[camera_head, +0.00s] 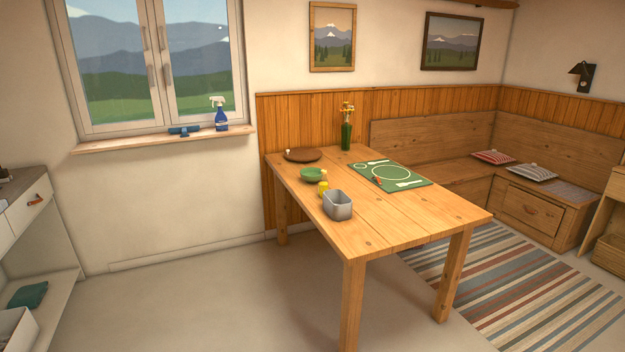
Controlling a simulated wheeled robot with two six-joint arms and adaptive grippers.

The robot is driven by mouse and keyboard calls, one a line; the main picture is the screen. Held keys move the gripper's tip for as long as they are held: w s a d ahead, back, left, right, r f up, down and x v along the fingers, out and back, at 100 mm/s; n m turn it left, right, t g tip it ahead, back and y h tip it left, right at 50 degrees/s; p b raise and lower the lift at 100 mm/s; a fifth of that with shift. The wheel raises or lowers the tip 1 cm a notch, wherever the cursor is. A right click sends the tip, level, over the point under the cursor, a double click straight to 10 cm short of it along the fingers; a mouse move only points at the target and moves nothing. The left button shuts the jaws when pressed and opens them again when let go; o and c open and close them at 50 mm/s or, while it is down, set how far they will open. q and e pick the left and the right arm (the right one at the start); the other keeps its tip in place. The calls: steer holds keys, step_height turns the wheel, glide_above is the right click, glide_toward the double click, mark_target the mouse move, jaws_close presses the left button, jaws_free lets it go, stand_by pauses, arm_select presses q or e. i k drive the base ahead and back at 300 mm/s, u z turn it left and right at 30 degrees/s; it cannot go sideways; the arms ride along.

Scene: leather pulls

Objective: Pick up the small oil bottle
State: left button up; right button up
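I cannot make out a small oil bottle for certain. On the wooden table (400,222), a small yellow object (323,189) stands between a green bowl (311,175) and a grey open tin (338,206). A tiny pale shape at the bowl's right edge is too small to identify. A blue spray bottle with a white head (221,117) stands on the window sill (165,140). Dark items at the left picture edge, on the cabinet top, are cut off. Neither of my grippers is in view.
A green placemat (391,174), brown round board (303,155) and flower vase (346,137) are on the table. The table's near right part is clear. A drawer cabinet (28,206) stands left, a corner bench (455,172) behind right. Grey floor (200,300) is open in front.

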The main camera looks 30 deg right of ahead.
mark_target(323, 186)
steer(key=i, duration=0.55)
steer(key=z, duration=1.9)
steer(key=i, duration=1.75)
steer(key=u, duration=2)
